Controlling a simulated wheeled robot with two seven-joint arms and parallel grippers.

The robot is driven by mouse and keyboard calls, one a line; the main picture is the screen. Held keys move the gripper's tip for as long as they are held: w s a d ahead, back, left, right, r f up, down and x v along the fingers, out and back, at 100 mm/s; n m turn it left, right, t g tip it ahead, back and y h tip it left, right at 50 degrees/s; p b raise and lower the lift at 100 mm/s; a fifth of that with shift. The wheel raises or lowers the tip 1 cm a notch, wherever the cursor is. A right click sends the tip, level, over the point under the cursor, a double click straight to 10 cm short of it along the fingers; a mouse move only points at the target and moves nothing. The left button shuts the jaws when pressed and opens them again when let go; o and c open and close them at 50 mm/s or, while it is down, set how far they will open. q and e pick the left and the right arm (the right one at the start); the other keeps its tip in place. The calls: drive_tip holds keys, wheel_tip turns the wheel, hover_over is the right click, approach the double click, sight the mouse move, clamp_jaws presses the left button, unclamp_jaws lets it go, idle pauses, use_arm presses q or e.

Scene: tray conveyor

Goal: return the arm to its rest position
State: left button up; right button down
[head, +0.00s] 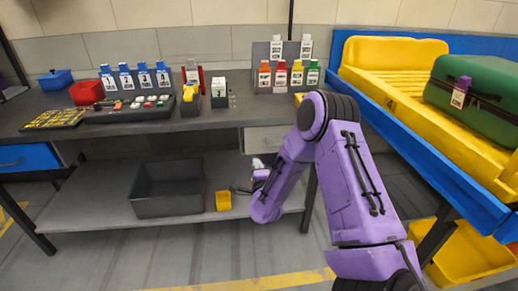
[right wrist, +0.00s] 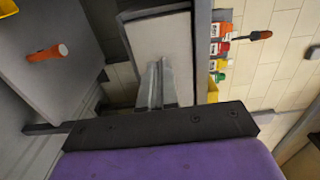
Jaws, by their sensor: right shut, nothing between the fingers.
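My right arm (head: 345,185) is purple and comes in from the lower right of the head view, bent at the elbow, its forearm reaching down in front of the workbench. My right gripper (right wrist: 157,70) shows best in the right wrist view: its two grey fingers are together with nothing between them. They point toward a pale drawer front (right wrist: 162,45). In the head view the forearm largely hides the hand, near the lower shelf. My left gripper is not in view.
The workbench (head: 150,127) holds bins, bottles and a keyed tray. The blue-edged conveyor (head: 430,165) at right carries a yellow tray (head: 400,100) and green suitcase (head: 470,93). An orange torch (right wrist: 47,52) lies left.

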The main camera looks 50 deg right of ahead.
drive_tip(key=shift+s+a, duration=0.1)
drive_tip(key=shift+s, duration=0.25)
drive_tip(key=s+a+f+n+g+y+p, duration=0.3)
drive_tip(key=s+a+f+n+g+y, duration=0.15)
drive_tip(key=s+a+f+n, duration=0.5)
drive_tip(key=s+a+f+n+g+y+p, duration=0.1)
drive_tip(key=s+a+n, duration=0.4)
drive_tip(key=s, duration=0.5)
drive_tip(key=s+a+f+n+g+y+p, duration=0.2)
drive_tip(key=s+a+f+n+g+p, duration=0.2)
drive_tip(key=s, duration=0.7)
drive_tip(key=shift+s+a+f+n+g+p, duration=0.3)
drive_tip(key=shift+a+g+p, duration=0.4)
drive_tip(key=shift+a, duration=0.55)
